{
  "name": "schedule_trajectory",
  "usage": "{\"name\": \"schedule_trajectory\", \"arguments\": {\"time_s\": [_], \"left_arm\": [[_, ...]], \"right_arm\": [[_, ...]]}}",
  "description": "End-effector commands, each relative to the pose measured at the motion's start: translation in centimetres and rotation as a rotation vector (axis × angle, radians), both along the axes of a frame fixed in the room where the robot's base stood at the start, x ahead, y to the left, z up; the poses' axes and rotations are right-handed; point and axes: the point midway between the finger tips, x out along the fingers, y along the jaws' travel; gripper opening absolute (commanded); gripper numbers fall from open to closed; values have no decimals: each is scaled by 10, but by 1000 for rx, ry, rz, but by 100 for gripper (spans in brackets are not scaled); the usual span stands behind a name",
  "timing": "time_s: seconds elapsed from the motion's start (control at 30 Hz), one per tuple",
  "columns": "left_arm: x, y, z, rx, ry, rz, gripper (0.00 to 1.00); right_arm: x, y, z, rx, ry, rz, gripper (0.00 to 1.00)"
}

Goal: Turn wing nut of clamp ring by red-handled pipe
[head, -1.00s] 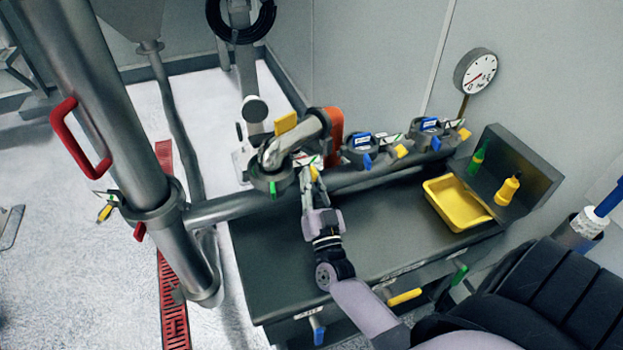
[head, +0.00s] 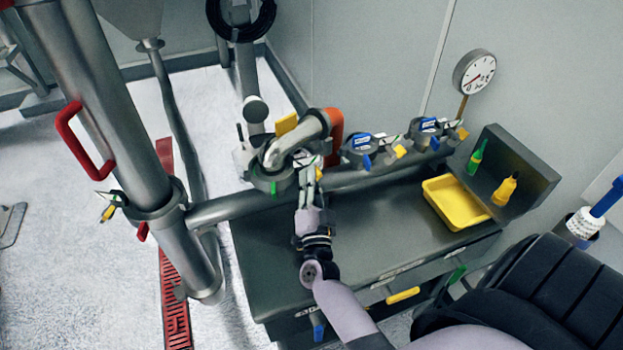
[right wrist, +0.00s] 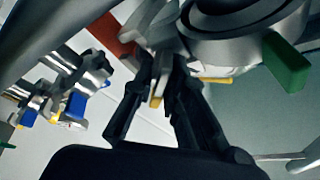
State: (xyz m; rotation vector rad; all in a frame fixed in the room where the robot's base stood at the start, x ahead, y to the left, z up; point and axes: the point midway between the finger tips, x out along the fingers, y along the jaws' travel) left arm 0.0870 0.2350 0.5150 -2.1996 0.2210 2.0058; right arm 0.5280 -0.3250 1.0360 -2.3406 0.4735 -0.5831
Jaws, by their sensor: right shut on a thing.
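The vertical grey pipe (head: 98,108) with a red handle (head: 77,140) stands at the left of the head view. A clamp ring (head: 160,203) goes around it, with a small yellow wing-shaped part (head: 108,212) at its left. My right gripper (head: 311,168) is away from that ring, at a round clamp (head: 268,180) below a grey elbow pipe. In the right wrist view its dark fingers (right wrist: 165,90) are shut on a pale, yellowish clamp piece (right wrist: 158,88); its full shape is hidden. My left gripper is not in view.
An orange pipe part (head: 336,137) is close behind the right gripper. Two more clamps (head: 368,151) (head: 430,132) sit along the horizontal pipe. A yellow tray (head: 432,190) and two bottles (head: 507,188) (head: 477,156) are at the right. The grey table's front has bare room.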

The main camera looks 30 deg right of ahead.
Motion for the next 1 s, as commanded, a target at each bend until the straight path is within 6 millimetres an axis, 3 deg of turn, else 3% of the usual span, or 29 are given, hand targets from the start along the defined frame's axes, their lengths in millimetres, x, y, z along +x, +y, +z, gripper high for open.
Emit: {"name": "schedule_trajectory", "arguments": {"time_s": [0.27,0.3,0.5,0.83,1.0], "left_arm": [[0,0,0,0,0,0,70],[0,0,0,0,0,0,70],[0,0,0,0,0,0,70],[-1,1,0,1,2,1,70],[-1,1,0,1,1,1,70]], "right_arm": [[0,0,0,0,-1,-1,0],[0,0,0,0,-1,-1,14],[0,0,0,-1,0,-1,27],[-2,1,-1,-1,1,0,28],[-18,10,-8,0,4,0,28]]}}
